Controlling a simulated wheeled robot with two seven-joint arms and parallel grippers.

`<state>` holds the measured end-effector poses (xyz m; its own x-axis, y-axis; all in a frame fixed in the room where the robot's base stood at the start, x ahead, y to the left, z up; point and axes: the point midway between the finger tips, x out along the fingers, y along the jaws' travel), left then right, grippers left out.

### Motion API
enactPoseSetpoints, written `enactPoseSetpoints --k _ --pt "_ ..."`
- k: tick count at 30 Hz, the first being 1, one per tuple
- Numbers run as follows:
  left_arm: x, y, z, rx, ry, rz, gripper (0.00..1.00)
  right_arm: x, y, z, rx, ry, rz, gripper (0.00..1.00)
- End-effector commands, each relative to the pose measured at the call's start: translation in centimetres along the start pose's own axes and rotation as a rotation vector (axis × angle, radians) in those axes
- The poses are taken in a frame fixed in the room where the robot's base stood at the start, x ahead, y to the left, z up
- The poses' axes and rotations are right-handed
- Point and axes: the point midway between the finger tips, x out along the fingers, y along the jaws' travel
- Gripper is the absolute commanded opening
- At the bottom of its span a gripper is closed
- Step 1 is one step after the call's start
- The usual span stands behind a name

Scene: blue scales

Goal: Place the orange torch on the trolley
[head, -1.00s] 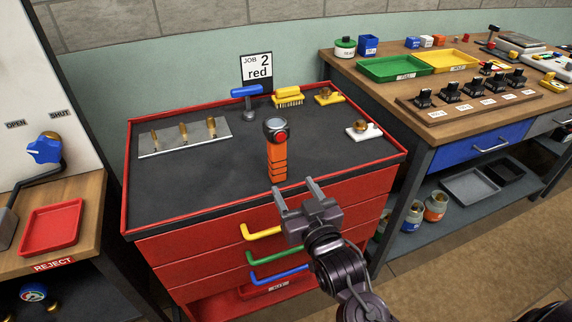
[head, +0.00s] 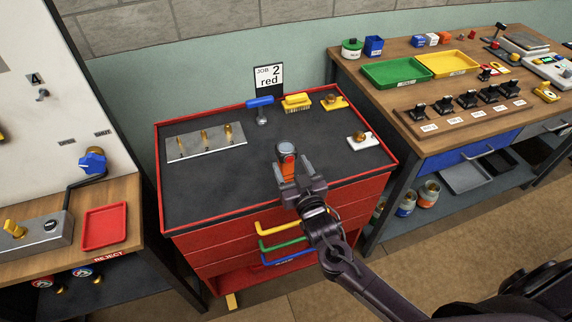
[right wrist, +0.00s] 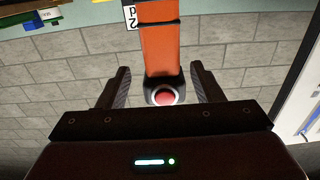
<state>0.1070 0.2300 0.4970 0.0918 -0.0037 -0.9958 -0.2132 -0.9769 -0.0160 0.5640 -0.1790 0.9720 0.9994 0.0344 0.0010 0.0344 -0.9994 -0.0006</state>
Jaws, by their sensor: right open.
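The orange torch (head: 286,166) stands upright near the front edge of the red trolley's dark top (head: 215,190). Its lower body is hidden behind my right gripper (head: 292,174) in the head view. The right gripper is open, with its fingers on either side of the torch. In the right wrist view the torch's orange body (right wrist: 159,45) and its end with a red button lie between the two spread fingers (right wrist: 161,78), with gaps on both sides. My left gripper is not in view.
A job sign (head: 268,79) stands behind. Benches flank it, with a red reject tray (head: 104,227) at left.

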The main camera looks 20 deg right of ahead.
Motion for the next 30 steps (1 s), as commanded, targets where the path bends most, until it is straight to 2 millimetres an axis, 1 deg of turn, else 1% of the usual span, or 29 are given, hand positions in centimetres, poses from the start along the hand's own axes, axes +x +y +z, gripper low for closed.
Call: enactPoseSetpoints --k 5,9,12,16,22,23,30 --pt "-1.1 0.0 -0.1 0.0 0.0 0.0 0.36 1.9 -0.1 -0.3 -0.001 0.001 0.0 0.6" --pt "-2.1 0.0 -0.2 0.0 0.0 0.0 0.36 3.7 -0.3 -0.2 -0.001 0.0 0.0 0.6" --pt "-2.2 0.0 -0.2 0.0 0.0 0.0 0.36 4.9 -0.3 -0.1 -0.001 0.001 0.0 0.6" --pt "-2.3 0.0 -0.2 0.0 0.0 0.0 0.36 5.6 -0.3 0.1 -0.001 -0.001 -0.001 0.6" --pt "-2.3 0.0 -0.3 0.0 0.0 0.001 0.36 5.6 -0.3 0.2 0.0 -0.001 -0.001 0.6" --pt "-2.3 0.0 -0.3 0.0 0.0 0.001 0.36 5.6 -0.3 0.2 0.0 -0.001 -0.001 0.59" --pt "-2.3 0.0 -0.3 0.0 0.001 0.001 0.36 5.6 -0.3 0.2 -0.001 -0.001 0.0 0.27"
